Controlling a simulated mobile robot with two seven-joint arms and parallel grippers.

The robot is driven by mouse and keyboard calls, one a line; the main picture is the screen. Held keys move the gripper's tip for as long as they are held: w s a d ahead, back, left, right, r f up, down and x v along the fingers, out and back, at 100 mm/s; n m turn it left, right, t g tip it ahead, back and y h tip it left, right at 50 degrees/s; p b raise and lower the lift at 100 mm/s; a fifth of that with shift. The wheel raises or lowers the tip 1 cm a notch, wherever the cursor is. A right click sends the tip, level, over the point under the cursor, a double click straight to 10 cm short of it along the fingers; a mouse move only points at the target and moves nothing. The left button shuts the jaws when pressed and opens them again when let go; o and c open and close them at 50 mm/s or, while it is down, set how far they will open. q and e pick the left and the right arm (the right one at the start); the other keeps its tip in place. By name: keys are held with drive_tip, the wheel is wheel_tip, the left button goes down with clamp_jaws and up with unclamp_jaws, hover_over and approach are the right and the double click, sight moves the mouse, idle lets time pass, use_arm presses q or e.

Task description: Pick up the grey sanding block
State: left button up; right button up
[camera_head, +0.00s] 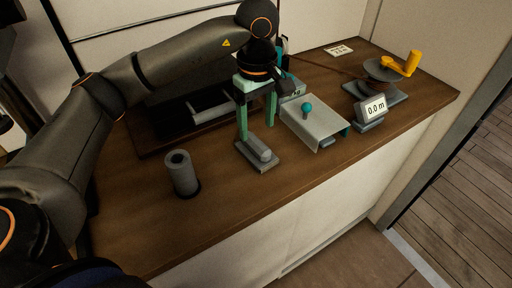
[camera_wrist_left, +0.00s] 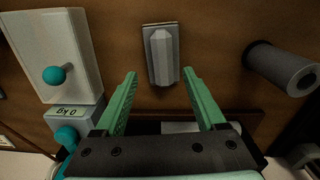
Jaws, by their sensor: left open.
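The grey sanding block (camera_head: 258,156) lies on the wooden counter near its middle. It has a ridged grey grip on a flat base. My left gripper (camera_head: 256,131) has green fingers pointing down, open and empty, just above and behind the block in the head view. In the left wrist view the block (camera_wrist_left: 161,56) lies ahead of the fingertips of my left gripper (camera_wrist_left: 159,72), roughly centred between them. I cannot tell the exact height gap. My right gripper is in neither view.
A grey hollow cylinder (camera_head: 182,174) stands left of the block; it also shows in the wrist view (camera_wrist_left: 281,68). To the right are a pale plate with a teal knob (camera_head: 316,124), a 0.0 m display (camera_head: 373,109) and a yellow-handled winch (camera_head: 402,66). The counter's front edge is clear.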

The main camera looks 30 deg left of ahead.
sight(255, 140)
use_arm(q)
drive_tip(key=f, duration=0.3)
drive_tip(key=f+p, duration=0.1)
drive_tip(key=shift+s+a+f, duration=0.15)
drive_tip(key=shift+s, duration=0.1)
drive_tip(key=shift+f, duration=0.55)
drive_tip(key=shift+r, duration=0.1)
drive_tip(key=c, duration=1.1)
drive_tip(key=shift+r, duration=0.25)
drive_tip(key=r, duration=0.2)
drive_tip(key=r+b, duration=0.1)
drive_tip(key=shift+s+d+r, duration=0.25)
drive_tip(key=shift+s+r, duration=0.05)
drive_tip(key=s+d+r, duration=0.2)
drive_tip(key=s+r, duration=0.1)
drive_tip(key=s, duration=0.1)
drive_tip(key=s+d+r, duration=0.2)
drive_tip(key=s+r, duration=0.1)
drive_tip(key=s, duration=0.1)
drive_tip(key=s+d+r, duration=0.2)
drive_tip(key=s+r, duration=0.1)
drive_tip(key=shift+s+b, duration=0.4)
